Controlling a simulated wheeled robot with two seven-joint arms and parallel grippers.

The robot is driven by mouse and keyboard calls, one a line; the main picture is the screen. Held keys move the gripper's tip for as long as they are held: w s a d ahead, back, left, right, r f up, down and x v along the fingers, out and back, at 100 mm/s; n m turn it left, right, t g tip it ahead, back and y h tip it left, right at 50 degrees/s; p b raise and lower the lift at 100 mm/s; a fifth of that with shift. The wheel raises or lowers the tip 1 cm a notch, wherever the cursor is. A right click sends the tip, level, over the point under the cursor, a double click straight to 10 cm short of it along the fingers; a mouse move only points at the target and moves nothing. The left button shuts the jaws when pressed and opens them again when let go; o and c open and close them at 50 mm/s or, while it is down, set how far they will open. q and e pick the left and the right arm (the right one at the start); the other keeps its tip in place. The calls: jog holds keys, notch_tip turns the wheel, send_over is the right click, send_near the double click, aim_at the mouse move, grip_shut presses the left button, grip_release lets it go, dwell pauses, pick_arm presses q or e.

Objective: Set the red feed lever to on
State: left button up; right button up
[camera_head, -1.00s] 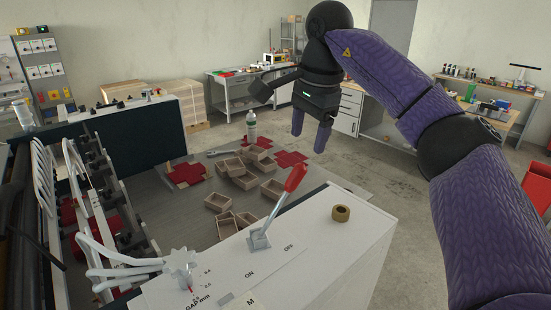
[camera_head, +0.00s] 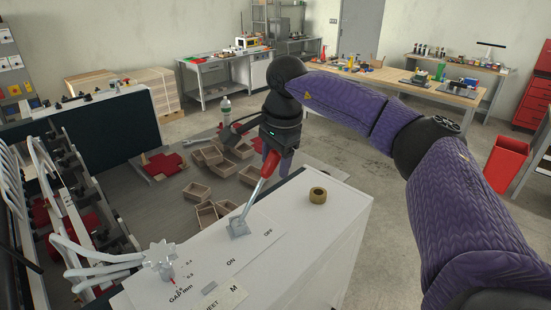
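The red feed lever (camera_head: 270,165) stands on the white machine top (camera_head: 300,212). Its metal shaft rises from a grey base between the ON and OFF labels, and it tilts to the upper right, toward the OFF side. My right gripper (camera_head: 276,163) is at the lever's red handle and points down. Its fingers look apart, with one just right of the handle; the other is mostly hidden. Whether they touch the handle I cannot tell. My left gripper is not in view.
A brown tape roll (camera_head: 317,195) sits on the machine top right of the lever. A grey star knob (camera_head: 161,260) is at its left end. Small open boxes (camera_head: 211,155) and a bottle (camera_head: 226,108) are behind. The floor to the right is largely clear.

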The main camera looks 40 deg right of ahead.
grip_shut()
jog(key=shift+r, duration=0.1)
dwell(1.1)
